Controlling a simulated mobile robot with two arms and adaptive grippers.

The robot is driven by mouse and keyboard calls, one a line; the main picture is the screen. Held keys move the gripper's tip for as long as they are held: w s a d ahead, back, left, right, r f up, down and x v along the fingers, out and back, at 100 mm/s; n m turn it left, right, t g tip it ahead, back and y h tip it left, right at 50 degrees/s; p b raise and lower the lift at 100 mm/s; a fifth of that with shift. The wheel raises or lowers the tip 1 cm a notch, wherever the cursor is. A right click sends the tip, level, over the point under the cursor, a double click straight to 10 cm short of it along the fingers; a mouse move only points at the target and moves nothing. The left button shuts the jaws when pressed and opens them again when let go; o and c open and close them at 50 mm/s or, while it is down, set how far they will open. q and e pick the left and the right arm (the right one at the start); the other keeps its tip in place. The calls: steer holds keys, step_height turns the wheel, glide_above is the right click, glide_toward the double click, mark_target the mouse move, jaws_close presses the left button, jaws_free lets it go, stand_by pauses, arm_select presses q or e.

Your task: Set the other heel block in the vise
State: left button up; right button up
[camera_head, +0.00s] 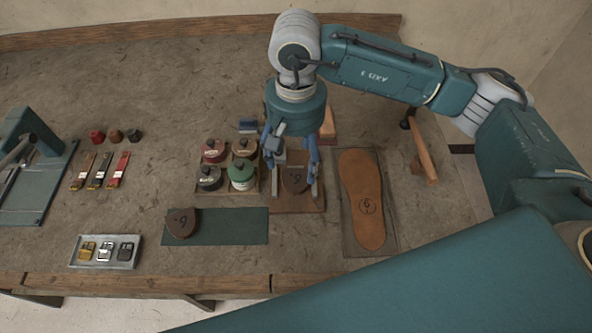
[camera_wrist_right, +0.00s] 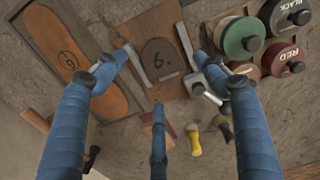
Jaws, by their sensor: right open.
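A dark brown heel block (camera_head: 295,180) marked "6" lies between the two grey jaws of the vise (camera_head: 312,206), which has a brown wooden base. The wrist view shows this block (camera_wrist_right: 160,62) too, with a grey jaw on either side of it. Another brown heel block (camera_head: 182,223) marked "6" lies at the left end of the dark green mat (camera_head: 235,227). My right gripper (camera_head: 292,162) is open above the vise, its fingers spread on either side of the block there. In the wrist view the open fingers (camera_wrist_right: 161,64) show nothing held. My left gripper is out of view.
A small tray (camera_head: 104,252) stands at front left. A teal machine (camera_head: 28,135) is at far left.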

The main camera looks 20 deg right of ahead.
step_height(320, 180, up, 7)
steer(key=b, duration=0.1)
steer(key=shift+f, duration=0.15)
stand_by(0.5)
